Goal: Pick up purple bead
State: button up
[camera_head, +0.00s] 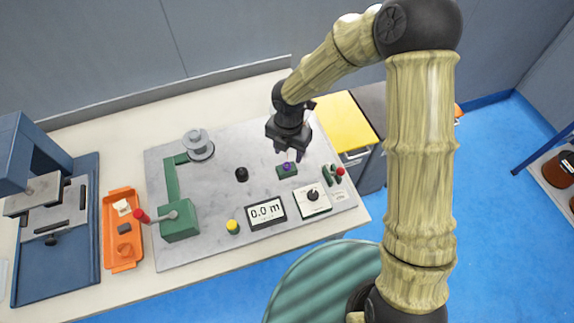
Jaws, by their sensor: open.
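The purple bead (287,166) sits on a small green block (287,172) on the grey panel. My gripper (289,151) is open and points down just above the bead, with its fingertips close over it. I cannot tell from this view whether the fingers are level with the bead or still clear of it. Nothing shows between the fingers apart from the bead beneath them.
Around the bead stand a black knob (242,174), a display (265,211) reading 0.0 m, a dial box (313,198) and a red-tipped green lever (333,173). A green winder (180,221) and an orange tray (107,229) lie left.

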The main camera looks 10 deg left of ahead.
aim_at(287, 165)
jog(key=f, duration=0.5)
jog(key=shift+s+a+f, duration=0.1)
jog(key=shift+s+a, duration=0.1)
dwell(0.4)
grip_shut()
